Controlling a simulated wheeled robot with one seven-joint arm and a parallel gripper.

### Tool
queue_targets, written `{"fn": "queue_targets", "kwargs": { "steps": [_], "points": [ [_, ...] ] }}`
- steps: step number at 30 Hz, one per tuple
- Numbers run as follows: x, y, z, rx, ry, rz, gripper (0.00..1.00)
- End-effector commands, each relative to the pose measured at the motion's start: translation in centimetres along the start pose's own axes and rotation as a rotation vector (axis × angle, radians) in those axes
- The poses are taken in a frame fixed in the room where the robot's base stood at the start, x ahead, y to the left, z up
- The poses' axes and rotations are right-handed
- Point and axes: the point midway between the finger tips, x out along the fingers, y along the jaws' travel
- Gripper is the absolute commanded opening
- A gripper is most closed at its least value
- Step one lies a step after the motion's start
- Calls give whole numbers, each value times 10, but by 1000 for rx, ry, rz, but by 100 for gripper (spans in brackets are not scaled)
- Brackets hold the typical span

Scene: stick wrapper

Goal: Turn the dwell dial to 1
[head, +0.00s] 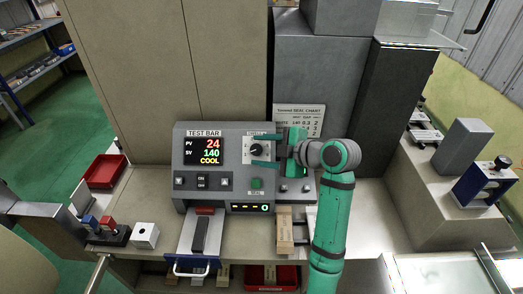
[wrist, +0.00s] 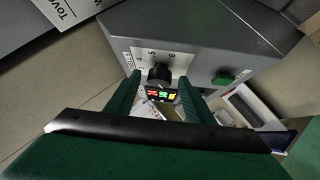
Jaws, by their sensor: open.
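The dwell dial (head: 257,150) is a black knob on a white plate on the front of the grey control box (head: 222,200). In the wrist view the black dial (wrist: 159,76) sits below printed numbers, of which 5 and 6 are readable. Its pointer setting is too small to tell. My gripper (head: 251,151) reaches in from the right with its two green fingers apart, one above and one below the dial. In the wrist view my gripper (wrist: 159,84) is open, with a finger on either side of the knob. I cannot tell whether they touch it.
The box has a display (head: 204,151) reading 24, 140 and COOL, and a green button (head: 257,183) below the dial. A metal tray with a handle (head: 191,265) projects at the front. A red bin (head: 104,171) stands left. A wooden piece (head: 285,231) lies right of the tray.

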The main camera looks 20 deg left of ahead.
Motion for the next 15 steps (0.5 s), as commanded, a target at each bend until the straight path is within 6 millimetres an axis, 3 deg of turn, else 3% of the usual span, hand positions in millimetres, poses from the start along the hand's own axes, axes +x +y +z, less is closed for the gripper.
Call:
{"fn": "queue_targets", "kwargs": {
  "steps": [7,15],
  "points": [
    [-14,1,0,-1,0,3,48],
    [-64,1,0,-1,-2,3,48]
  ]
}}
